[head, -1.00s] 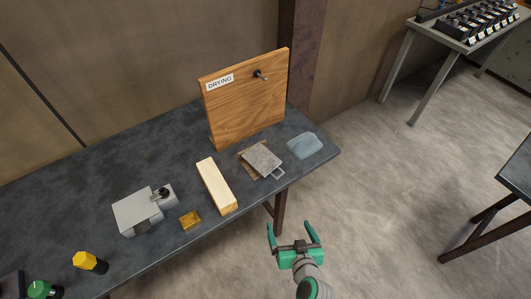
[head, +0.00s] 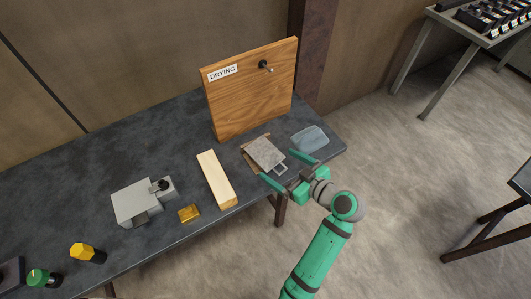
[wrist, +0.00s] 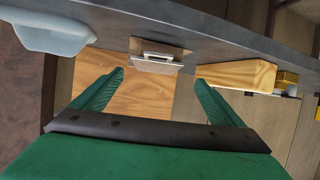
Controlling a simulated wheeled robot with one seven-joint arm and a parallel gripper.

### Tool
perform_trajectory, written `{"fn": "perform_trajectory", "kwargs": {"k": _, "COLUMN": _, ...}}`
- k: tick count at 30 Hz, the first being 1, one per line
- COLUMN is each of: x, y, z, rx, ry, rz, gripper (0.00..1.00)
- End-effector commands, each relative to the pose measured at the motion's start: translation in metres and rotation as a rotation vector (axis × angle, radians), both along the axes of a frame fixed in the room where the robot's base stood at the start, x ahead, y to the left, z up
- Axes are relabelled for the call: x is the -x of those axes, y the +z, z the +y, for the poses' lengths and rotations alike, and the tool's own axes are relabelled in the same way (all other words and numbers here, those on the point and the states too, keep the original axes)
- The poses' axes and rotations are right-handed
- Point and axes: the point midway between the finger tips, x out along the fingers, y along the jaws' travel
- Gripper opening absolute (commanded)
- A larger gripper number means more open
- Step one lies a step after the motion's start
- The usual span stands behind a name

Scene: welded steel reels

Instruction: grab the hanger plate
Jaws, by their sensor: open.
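The hanger plate (head: 264,151) is a flat grey plate with a small wire-like loop at its front end. It lies near the table's front edge on a thin brown piece (head: 249,159), the loop pointing towards my gripper. My gripper (head: 277,164) is open and empty at the table edge, its fingers pointing at the loop end. In the wrist view the plate (wrist: 157,63) shows edge-on between and beyond the two green fingertips. I cannot tell from the views whether a finger touches it.
A pale wooden block (head: 216,180) lies left of the plate, and a bluish, rounded item (head: 310,138) lies to its right. Behind stands a wooden board with a peg, labelled DRYING (head: 250,98). A grey box device (head: 137,203) and a small amber block (head: 189,213) are farther left.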

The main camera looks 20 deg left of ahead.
Motion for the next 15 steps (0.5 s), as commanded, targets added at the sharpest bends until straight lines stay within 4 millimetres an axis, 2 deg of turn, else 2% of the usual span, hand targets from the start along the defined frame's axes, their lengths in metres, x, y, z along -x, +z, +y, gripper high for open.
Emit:
{"fn": "perform_trajectory", "kwargs": {"k": 8, "x": -0.01, "y": -0.007, "z": 0.016, "rx": 0.001, "ry": 0.001, "rz": 0.001, "gripper": 0.92}}
{"fn": "perform_trajectory", "kwargs": {"k": 15, "x": -0.029, "y": -0.019, "z": 0.041, "rx": 0.0, "ry": 0.003, "rz": 0.001, "gripper": 0.92}}
